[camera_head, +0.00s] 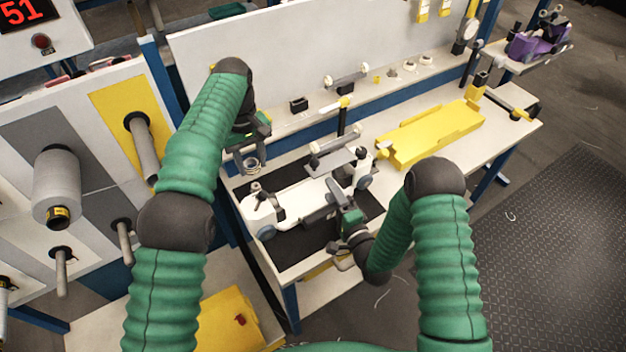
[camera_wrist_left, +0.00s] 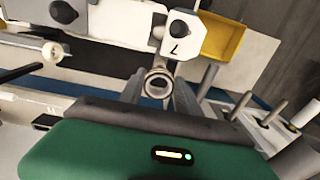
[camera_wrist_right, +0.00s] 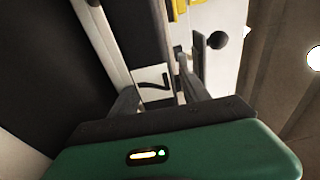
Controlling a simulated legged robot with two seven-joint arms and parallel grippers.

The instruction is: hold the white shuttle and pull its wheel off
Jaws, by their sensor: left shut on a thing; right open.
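I cannot tell whether this ring is the shuttle's wheel. In the left wrist view, the white end block marked 7 (camera_wrist_left: 179,46) is beyond the ring. My right gripper (camera_head: 334,205) is open at the shuttle's near side.
A grey roller on a stand (camera_head: 335,140) rises behind the shuttle. A yellow tray-like part (camera_head: 430,133) lies to the right on the bench. Small parts line the back ledge. A purple shuttle (camera_head: 540,42) stands at the far right. A spool rack (camera_head: 80,160) is at the left.

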